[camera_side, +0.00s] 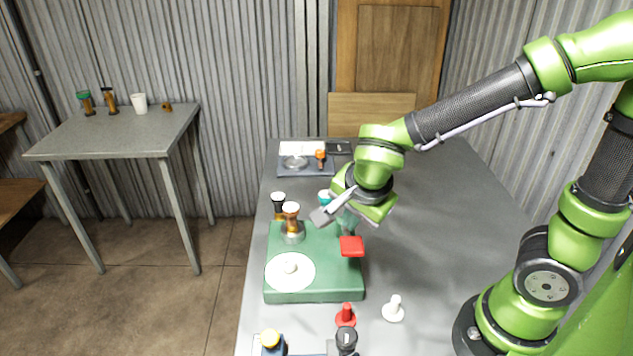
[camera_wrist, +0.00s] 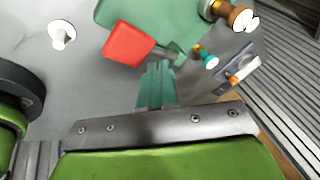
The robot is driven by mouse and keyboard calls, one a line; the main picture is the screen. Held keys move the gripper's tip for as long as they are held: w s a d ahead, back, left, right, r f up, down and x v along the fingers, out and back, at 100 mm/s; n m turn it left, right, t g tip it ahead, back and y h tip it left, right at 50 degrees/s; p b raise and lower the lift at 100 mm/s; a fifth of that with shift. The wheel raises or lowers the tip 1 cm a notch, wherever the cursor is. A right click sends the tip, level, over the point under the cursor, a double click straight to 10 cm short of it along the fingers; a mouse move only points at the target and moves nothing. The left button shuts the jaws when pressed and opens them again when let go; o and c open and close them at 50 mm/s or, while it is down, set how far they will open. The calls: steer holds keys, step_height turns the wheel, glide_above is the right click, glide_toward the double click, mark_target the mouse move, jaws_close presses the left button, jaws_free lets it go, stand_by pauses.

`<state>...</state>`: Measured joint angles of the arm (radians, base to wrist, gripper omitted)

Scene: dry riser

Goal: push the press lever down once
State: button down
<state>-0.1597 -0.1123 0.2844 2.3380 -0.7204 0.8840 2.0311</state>
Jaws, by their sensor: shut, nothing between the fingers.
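The press is a green base (camera_side: 315,285) on the grey table, with a round white disc (camera_side: 288,271) on it. Its lever ends in a flat red pad (camera_side: 351,246) at the base's right side. The red pad also shows in the wrist view (camera_wrist: 128,44), joined to a green part beside it. My gripper (camera_side: 346,226) is just behind and above the red pad in the side view. In the wrist view its teal fingers (camera_wrist: 157,72) are together and empty, with their tips close beside the pad. I cannot tell whether they touch it.
An amber-handled stamp (camera_side: 291,215) stands on the base's far part. A black-topped piece (camera_side: 278,202) and a teal-topped piece (camera_wrist: 207,59) stand behind. Red (camera_side: 346,315) and white (camera_side: 394,308) pegs stand in front. A tray (camera_side: 292,168) lies at the back.

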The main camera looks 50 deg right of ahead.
mark_target(352, 239)
steer(key=shift+s+a+f, duration=0.2)
steer(key=shift+f, duration=0.4)
steer(key=shift+s+a+f, duration=0.15)
steer(key=shift+a+f, duration=0.05)
steer(key=shift+f, duration=0.4)
steer(key=shift+s+a+f, duration=0.2)
steer(key=shift+f, duration=0.4)
stand_by(1.9)
stand_by(0.4)
steer(key=shift+w+d+r, duration=0.2)
steer(key=shift+r, duration=0.55)
steer(key=shift+w+d+r, duration=0.25)
steer(key=shift+r, duration=0.45)
steer(key=shift+w+d+r, duration=0.2)
steer(key=shift+r, duration=0.55)
steer(key=shift+w+d+r, duration=0.25)
steer(key=shift+r, duration=0.55)
steer(key=shift+w+d+r, duration=0.2)
steer(key=shift+r, duration=0.55)
steer(key=shift+w+d+r, duration=0.25)
steer(key=shift+r, duration=0.55)
